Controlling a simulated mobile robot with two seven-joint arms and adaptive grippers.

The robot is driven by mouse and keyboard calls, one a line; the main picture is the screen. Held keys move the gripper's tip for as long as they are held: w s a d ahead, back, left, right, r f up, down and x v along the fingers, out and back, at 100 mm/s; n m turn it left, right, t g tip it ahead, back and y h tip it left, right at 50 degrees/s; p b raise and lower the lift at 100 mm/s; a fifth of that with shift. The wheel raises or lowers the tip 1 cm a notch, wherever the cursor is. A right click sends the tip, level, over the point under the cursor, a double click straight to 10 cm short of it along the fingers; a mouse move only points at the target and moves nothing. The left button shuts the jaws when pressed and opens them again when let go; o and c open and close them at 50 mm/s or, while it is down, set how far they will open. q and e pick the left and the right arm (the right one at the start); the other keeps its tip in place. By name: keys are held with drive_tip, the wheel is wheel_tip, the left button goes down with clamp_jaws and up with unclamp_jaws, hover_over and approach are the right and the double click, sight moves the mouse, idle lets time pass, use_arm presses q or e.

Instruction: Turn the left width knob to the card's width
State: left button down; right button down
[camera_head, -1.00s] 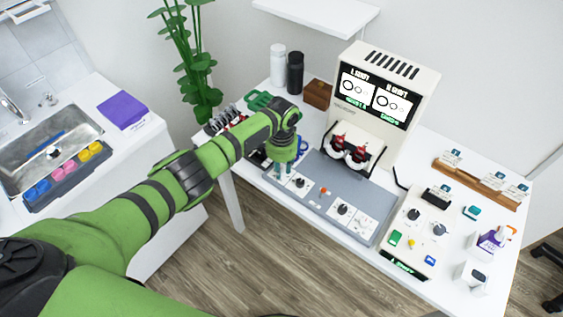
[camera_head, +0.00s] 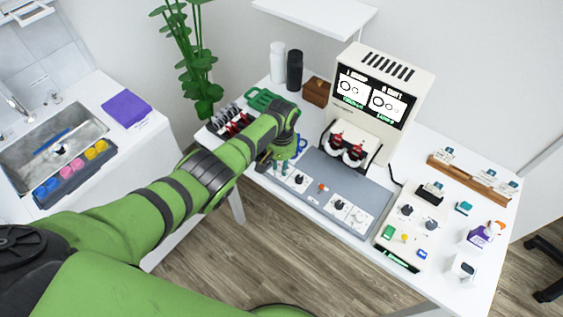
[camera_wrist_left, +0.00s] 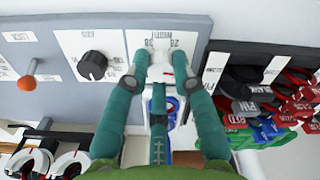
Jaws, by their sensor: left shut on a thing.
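My left gripper (camera_head: 279,168) reaches down to the left end of the grey control panel (camera_head: 377,192). Numbers on the plate show beside the fingertips. Small cards (camera_head: 445,154) stand in a wooden rack (camera_head: 467,182) at the right; their print is too small to read. My right gripper is not in view.
Beside the held knob are a black knob (camera_wrist_left: 93,65) and an orange lever (camera_wrist_left: 27,82). A dark tray (camera_wrist_left: 240,75) of red and black pieces lies close by the fingers. A white console (camera_head: 411,227) stands at right.

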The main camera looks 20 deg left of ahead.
use_arm(q)
drive_tip(key=shift+n, duration=0.5)
drive_tip(key=shift+a, duration=0.1)
drive_tip(key=c, duration=1.3)
unclamp_jaws()
drive_tip(key=shift+r, duration=0.65)
wheel_tip(320, 180, up, 11)
drive_tip(key=shift+f, duration=0.15)
